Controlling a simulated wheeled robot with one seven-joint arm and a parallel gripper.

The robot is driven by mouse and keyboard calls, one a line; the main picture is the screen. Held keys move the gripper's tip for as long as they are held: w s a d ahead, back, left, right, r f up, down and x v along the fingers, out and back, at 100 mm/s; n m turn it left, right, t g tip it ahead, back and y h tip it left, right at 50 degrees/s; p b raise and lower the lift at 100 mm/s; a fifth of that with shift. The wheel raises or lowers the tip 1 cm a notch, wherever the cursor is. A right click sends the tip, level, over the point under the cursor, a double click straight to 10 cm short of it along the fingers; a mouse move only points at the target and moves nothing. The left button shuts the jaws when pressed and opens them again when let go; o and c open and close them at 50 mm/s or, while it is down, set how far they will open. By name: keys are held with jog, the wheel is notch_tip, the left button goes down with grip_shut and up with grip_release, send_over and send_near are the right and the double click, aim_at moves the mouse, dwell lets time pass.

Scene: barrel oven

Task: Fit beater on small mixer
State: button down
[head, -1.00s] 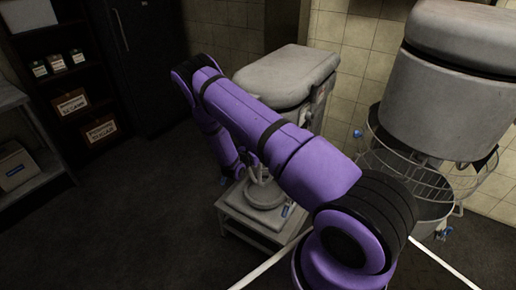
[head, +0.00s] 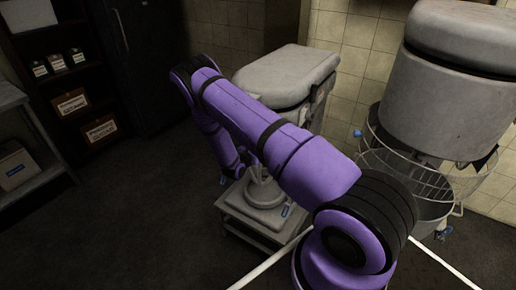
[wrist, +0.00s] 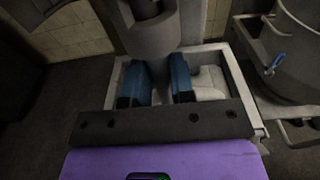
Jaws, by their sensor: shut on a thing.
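The small mixer (head: 285,75) is grey and stands on a low square base (head: 240,215) at the centre of the head view. In the wrist view, the blue fingers of my gripper (wrist: 155,84) are closed around a dark grey shaft, which I take to be the beater (wrist: 155,98). A grey cylinder (wrist: 152,36) with a dark opening lies just beyond the fingers. I cannot tell whether it touches the beater. My purple arm hides most of the gripper and mixer front in the head view.
A larger mixer (head: 440,95) with a wire guard (head: 400,165) and bowl stands at the right. A dark shelf (head: 70,85) with jars and labelled boxes is at the back left, and a grey rack (head: 35,170) at the left edge. The floor at the left is clear.

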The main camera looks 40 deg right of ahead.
jog(key=shift+w+d+r, duration=0.3)
jog(key=shift+w+d, duration=0.05)
jog(key=shift+d, duration=0.05)
jog(key=shift+s+f, duration=0.1)
jog(key=shift+f, duration=0.8)
jog(key=shift+a+f, duration=0.1)
jog(key=f+v, duration=0.1)
jog(key=v, duration=1.5)
dwell(0.5)
jog(key=shift+s, duration=0.1)
dwell(0.3)
